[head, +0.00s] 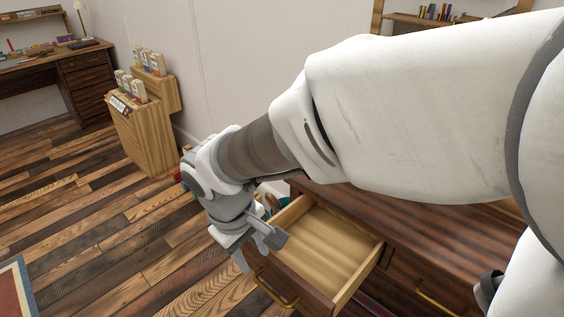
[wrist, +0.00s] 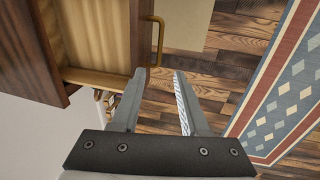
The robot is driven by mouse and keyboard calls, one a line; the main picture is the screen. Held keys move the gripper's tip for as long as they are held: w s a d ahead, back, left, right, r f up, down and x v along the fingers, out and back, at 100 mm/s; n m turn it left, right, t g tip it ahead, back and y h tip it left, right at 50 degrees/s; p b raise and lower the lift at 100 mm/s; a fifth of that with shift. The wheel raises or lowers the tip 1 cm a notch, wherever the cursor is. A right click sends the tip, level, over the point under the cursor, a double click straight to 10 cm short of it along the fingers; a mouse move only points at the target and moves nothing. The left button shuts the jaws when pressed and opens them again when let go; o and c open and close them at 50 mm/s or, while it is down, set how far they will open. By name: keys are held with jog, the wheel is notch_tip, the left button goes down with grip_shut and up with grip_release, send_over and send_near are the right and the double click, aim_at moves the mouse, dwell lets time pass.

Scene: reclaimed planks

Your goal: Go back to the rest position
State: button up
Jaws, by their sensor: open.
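My gripper (head: 259,252) is at the end of my outstretched arm, beside the front left corner of a pulled-out wooden drawer (head: 322,250). Its two fingers are apart with nothing between them in the wrist view (wrist: 158,74). The drawer's brass handle (head: 272,290) is on the drawer front, below the gripper in the head view. In the wrist view the handle (wrist: 155,42) shows just beyond the fingertips and looks apart from them. The visible part of the drawer's inside is bare; part of its left side is hidden by my arm.
The dark wooden cabinet top (head: 430,225) lies right of the drawer, with another handle (head: 437,298) below. A patterned rug (head: 17,290) lies at left. A wooden stand with cartons (head: 145,135) and a desk (head: 60,68) are farther back. Plank floor between is clear.

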jog(key=shift+s+a+r, duration=0.1)
jog(key=shift+s+r, duration=0.05)
jog(key=shift+r, duration=0.75)
jog(key=s+d+r+m+t, duration=0.1)
jog(key=s+d+r+m, duration=0.2)
jog(key=d, duration=0.5)
jog(key=d+r+m+t+y, duration=0.1)
jog(key=d+r+m+t, duration=0.2)
jog(key=d, duration=0.5)
jog(key=s+d+r+m, duration=0.2)
jog(key=d+r+m, duration=0.25)
jog(key=d, duration=0.25)
notch_tip(320, 180, up, 15)
jog(key=p, duration=1.6)
jog(key=shift+p, duration=0.3)
